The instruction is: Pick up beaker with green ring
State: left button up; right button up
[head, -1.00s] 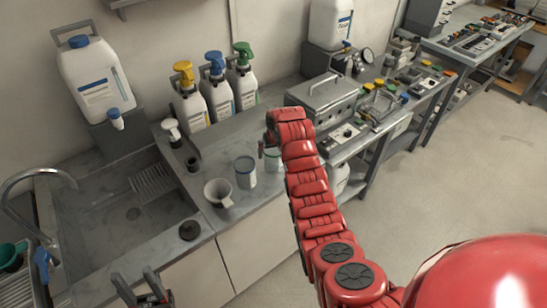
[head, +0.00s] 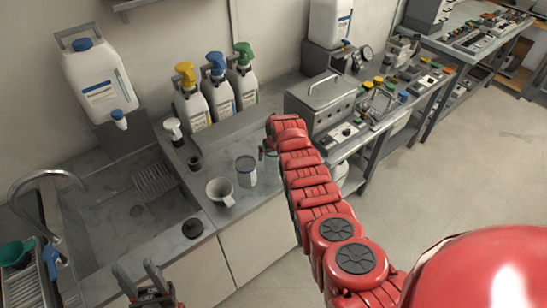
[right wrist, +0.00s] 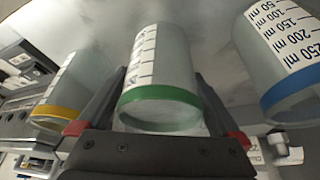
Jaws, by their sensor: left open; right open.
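The beaker with the green ring (right wrist: 160,88) stands between the two fingers of my right gripper (right wrist: 162,100) in the right wrist view. The fingers are open, one on each side of it; I cannot tell whether either touches it. In the head view this beaker (head: 272,160) is mostly hidden behind my right arm, near the counter's front edge. A beaker with a yellow ring (right wrist: 62,95) is left of it in the wrist view. A beaker with a blue ring (right wrist: 283,65) is on the right. My left gripper (head: 140,275) is open and empty at the bottom left.
A white mug (head: 220,191) stands left of the blue-ringed beaker in the head view. A black round stopper (head: 192,228) lies by the sink (head: 120,205). Spray bottles (head: 218,88) line the back. A metal box (head: 320,100) stands right of the beakers.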

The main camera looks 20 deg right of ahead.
jog(key=c, duration=1.1)
jog(key=shift+r, duration=0.2)
